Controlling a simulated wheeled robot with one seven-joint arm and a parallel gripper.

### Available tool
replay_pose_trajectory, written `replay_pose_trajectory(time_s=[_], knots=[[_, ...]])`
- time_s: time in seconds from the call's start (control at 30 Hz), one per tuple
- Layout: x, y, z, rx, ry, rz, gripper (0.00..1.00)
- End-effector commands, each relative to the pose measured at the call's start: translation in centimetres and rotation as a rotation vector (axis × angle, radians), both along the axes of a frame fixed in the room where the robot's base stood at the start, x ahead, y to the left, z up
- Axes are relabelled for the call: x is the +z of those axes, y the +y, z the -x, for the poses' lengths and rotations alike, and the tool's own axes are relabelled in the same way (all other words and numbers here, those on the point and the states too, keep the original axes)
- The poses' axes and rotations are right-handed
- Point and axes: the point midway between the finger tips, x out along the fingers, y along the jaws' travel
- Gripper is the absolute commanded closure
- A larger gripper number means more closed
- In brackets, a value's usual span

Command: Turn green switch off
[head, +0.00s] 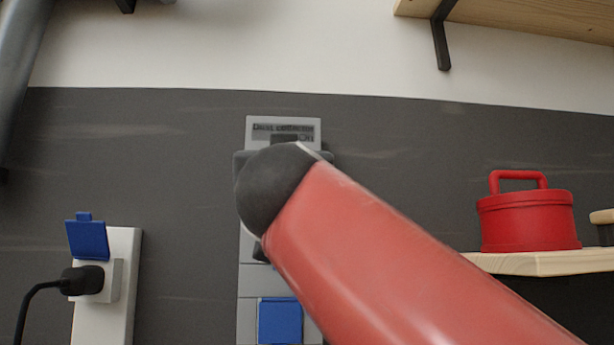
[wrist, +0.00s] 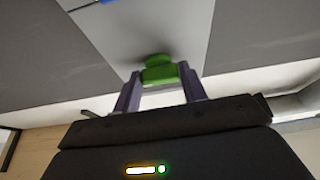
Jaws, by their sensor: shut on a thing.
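The green switch (wrist: 159,72) shows in the wrist view as a small bright green knob on a light grey panel (wrist: 185,25). My gripper (wrist: 160,78) has one finger on each side of the knob and is shut on it. In the head view, my red arm covers the switch and most of the gripper. The top of the grey panel (head: 255,122) shows above my arm, with a label that is only partly legible. I cannot tell from these views which way the switch is turned.
Below the arm, a blue socket cover (head: 280,322) sits on the same column. At left is a white socket post (head: 122,290) with a raised blue flap (head: 87,240) and a black plug (head: 82,281). At right, a red pot (head: 528,222) stands on a wooden shelf (head: 548,263).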

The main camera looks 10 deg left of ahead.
Motion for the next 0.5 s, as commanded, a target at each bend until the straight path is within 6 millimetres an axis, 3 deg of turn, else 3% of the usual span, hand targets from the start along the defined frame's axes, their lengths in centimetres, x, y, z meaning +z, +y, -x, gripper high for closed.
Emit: replay_pose_trajectory(time_s=[0.5], knots=[[0.59,-0.3,-0.04,-0.001,-0.079,0.337,0.81]])
